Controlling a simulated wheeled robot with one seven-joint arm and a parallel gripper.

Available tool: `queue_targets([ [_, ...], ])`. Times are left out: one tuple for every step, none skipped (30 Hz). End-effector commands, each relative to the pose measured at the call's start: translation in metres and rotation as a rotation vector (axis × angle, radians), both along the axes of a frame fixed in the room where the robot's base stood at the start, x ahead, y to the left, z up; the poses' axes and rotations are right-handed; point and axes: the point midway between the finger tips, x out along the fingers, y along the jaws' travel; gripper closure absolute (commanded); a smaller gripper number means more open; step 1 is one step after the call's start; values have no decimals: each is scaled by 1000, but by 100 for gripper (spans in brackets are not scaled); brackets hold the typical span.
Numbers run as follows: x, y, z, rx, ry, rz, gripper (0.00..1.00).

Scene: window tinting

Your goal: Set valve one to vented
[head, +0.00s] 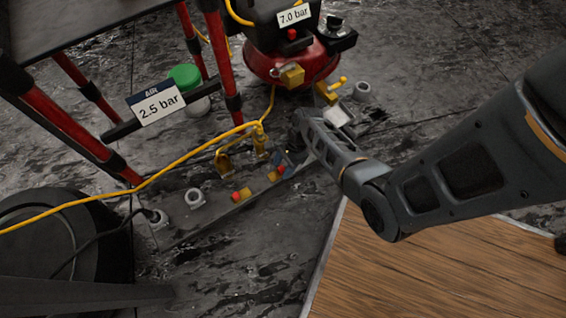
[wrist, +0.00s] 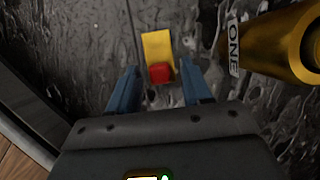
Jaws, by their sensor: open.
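In the wrist view, a brass cylinder (wrist: 282,48) with a white tag reading ONE (wrist: 233,48) is at the upper right, beside my right finger. A yellow piece (wrist: 157,46) with a red end (wrist: 160,72) shows between the two blue fingers of my open gripper (wrist: 158,80). I cannot tell whether the fingers touch it. In the head view my gripper (head: 287,160) is low over the floor fittings, next to a yellow piece with a red end (head: 275,174). A similar yellow piece with a red knob (head: 240,195) lies to the left. Valve one's setting cannot be read.
A red compressor (head: 290,62) marked 7.0 bar stands behind. A red-legged stand (head: 70,115) with a 2.5 bar sign (head: 158,104) and green cap (head: 184,76) is at left. A yellow hose (head: 150,180) crosses the left side. A wooden board (head: 430,270) lies at right.

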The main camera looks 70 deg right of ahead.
Motion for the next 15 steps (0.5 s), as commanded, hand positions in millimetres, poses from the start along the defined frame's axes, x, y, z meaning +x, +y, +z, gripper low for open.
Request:
queue_targets([
  [0,0,-1,0,0,0,51],
  [1,0,-1,0,0,1,51],
  [1,0,-1,0,0,1,51],
  [1,0,-1,0,0,1,51],
  [1,0,0,0,0,1,51],
  [1,0,0,0,0,1,51],
  [0,0,0,0,0,1,51],
  [1,0,0,0,0,1,53],
  [1,0,0,0,0,1,57],
  [0,0,0,0,0,1,60],
  [0,0,0,0,0,1,63],
  [0,0,0,0,0,1,66],
  [0,0,0,0,0,1,69],
  [0,0,0,0,0,1,72],
  [0,0,0,0,0,1,76],
])
